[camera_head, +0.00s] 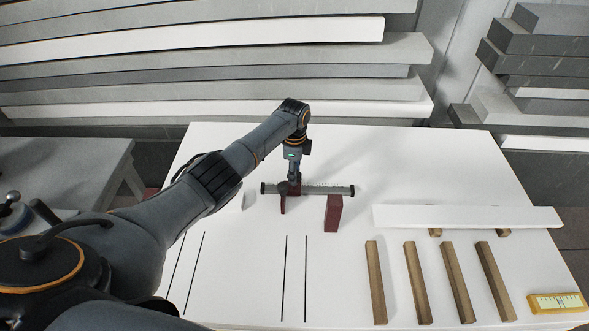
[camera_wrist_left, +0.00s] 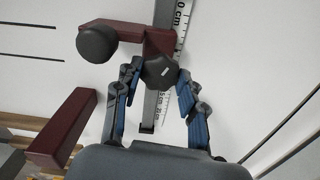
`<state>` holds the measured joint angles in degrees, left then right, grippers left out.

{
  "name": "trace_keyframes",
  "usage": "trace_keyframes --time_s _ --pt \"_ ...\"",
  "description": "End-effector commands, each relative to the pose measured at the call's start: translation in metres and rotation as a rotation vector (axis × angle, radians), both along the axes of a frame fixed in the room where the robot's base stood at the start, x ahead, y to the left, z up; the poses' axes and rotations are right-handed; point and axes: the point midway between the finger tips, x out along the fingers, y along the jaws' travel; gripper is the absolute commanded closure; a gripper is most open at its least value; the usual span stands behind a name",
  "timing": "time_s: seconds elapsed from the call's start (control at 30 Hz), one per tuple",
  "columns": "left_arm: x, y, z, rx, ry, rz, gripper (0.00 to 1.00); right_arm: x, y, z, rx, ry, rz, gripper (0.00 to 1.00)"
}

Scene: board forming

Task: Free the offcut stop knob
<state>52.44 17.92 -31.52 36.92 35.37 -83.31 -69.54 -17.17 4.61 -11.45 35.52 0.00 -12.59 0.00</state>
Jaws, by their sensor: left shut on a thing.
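A ruled rail (camera_head: 325,189) lies across the white table, with a dark red stop (camera_head: 283,202) near its left end. In the left wrist view the stop (camera_wrist_left: 120,27) sits across the rail, and a dark faceted knob (camera_wrist_left: 160,71) is on it. My left gripper (camera_head: 294,181) reaches down over the stop. In the left wrist view its blue-padded fingers (camera_wrist_left: 160,84) are closed around the knob, one on each side. In the head view my gripper hides the knob. My right gripper is not in view.
A second dark red block (camera_head: 333,213) stands by the rail's right part. A dark round pad (camera_wrist_left: 97,44) is on the stop's end. Several wooden strips (camera_head: 417,283), a white board (camera_head: 467,216) and a yellow level (camera_head: 558,303) are at the right.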

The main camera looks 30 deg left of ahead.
Motion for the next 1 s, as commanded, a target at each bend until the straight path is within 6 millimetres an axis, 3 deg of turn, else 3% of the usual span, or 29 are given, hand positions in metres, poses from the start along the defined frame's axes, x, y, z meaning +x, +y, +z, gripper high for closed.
trace_keyframes --time_s 1.0 --pt "0.0 0.0 0.002 0.001 0.0 0.965 0.91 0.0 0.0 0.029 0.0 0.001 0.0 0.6"
